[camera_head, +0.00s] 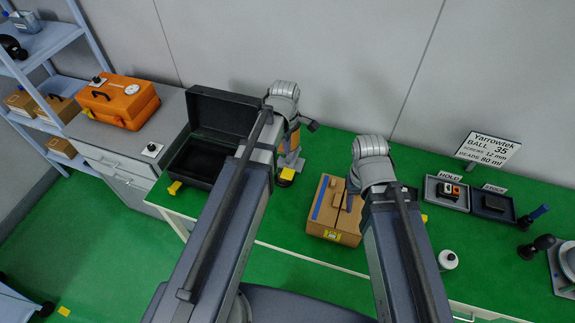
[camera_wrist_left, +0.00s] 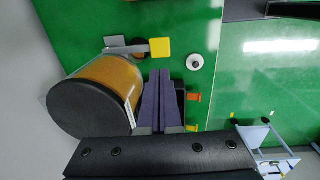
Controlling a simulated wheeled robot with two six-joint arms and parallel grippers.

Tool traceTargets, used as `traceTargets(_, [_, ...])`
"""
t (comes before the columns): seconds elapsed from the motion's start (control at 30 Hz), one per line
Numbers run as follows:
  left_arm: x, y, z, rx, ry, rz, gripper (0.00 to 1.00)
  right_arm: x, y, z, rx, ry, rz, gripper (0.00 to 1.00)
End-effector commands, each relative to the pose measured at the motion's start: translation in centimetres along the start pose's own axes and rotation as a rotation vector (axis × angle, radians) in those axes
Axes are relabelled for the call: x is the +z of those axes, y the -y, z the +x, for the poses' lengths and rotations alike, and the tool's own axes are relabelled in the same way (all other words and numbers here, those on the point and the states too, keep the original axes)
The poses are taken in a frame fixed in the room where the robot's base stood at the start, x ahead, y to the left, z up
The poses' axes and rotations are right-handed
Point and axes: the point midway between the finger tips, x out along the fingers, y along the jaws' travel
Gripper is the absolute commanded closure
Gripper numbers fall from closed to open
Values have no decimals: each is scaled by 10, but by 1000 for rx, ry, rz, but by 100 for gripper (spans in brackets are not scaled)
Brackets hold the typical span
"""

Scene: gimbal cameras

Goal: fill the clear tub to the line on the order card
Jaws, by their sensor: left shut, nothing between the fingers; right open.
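The order card (camera_head: 487,150) stands at the back right of the green bench and reads "BALL 35, SCREWS 12 mm, BEADS 80 ml". An amber-filled cylinder with a dark end (camera_wrist_left: 95,105) and a yellow paddle (camera_wrist_left: 160,48) is close beside my left gripper (camera_wrist_left: 160,75), whose fingers are shut and empty. In the head view the yellow paddle (camera_head: 287,174) shows behind my left arm, which hides those fingers. My right gripper (camera_head: 351,190) is open over the cardboard box (camera_head: 326,222), its fingers partly hidden. I cannot make out the clear tub in either view.
An open black case (camera_head: 193,158) lies left of my left arm. An orange case (camera_head: 115,101) sits on the side cabinet. Green bench between box and trays is mostly clear.

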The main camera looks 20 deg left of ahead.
Motion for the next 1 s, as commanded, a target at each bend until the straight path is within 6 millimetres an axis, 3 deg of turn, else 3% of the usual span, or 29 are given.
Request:
traceTargets(0.03, [0, -10, -8, -23, 0, 0, 100, 1, -1, -8, 0, 0, 0, 50])
traceTargets(0.13, [1, -13, -11, -56, -1, -1, 100, 1, -1, -12, 0, 1, -1, 50])
traceTargets(0.6, [1, -12, -10, -73, -1, -2, 100, 1, -1, -11, 0, 1, -1, 50])
traceTargets(0.77, [1, -11, -3, -72, -1, -1, 100, 0, 0, -4, 0, 0, -1, 50])
traceTargets(1.0, [1, -10, 21, -72, -1, -1, 100, -1, 2, 20, 0, -1, 1, 50])
